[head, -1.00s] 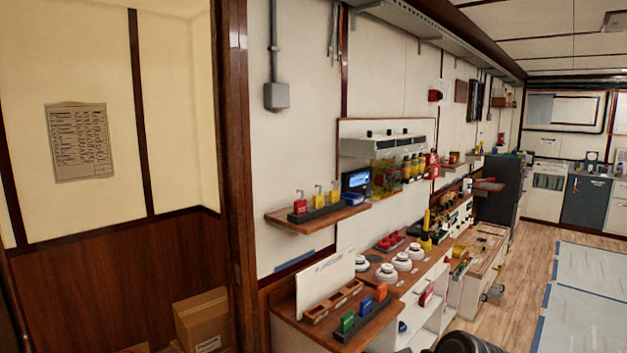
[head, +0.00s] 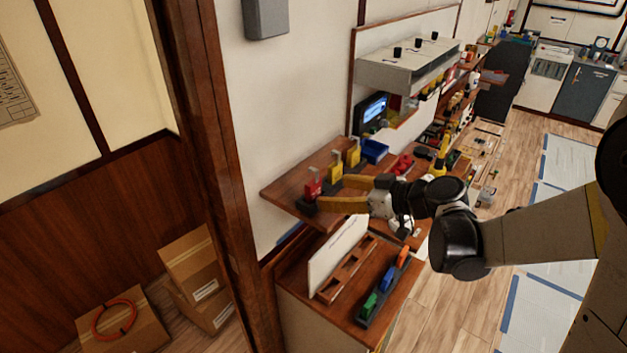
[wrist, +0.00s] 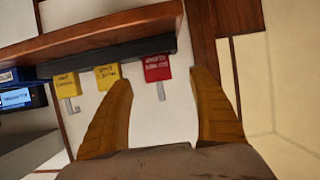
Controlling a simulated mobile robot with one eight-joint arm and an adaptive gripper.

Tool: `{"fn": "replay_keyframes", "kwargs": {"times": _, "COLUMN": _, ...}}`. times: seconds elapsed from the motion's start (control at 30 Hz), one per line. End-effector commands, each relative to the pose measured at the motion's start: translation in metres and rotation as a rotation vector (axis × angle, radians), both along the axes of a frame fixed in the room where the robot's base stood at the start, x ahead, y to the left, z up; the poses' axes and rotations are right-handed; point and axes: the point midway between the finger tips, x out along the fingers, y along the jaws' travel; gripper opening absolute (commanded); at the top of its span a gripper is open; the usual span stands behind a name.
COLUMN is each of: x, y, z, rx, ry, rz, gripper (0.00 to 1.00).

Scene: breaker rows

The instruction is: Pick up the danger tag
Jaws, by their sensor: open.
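The danger tag appears to be the red tag (head: 313,188) at the near left end of a dark rack on the wooden wall shelf. In the wrist view the red tag (wrist: 157,67) has pale lettering and a metal shackle. My gripper (head: 332,193) is open and empty, its yellow-brown fingers reaching over the shelf toward the tag. In the wrist view my gripper (wrist: 163,82) has the red tag between its fingertips in the picture, nearer the left finger. I cannot tell whether a finger touches it.
Two yellow tags (head: 353,152) (wrist: 105,76) stand in the same rack (wrist: 120,54). A blue bin (head: 374,151) sits farther along the shelf (head: 283,192). A white board (head: 337,255) and a rack of coloured tags (head: 388,278) stand on the counter below. A wooden post (head: 220,170) rises at left.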

Motion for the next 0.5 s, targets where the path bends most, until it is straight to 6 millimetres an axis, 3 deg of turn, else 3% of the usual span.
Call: {"fn": "replay_keyframes", "kwargs": {"times": 0.5, "x": 0.041, "y": 0.046, "z": -0.022, "rx": -0.001, "ry": 0.001, "rz": 0.001, "gripper": 0.7}}
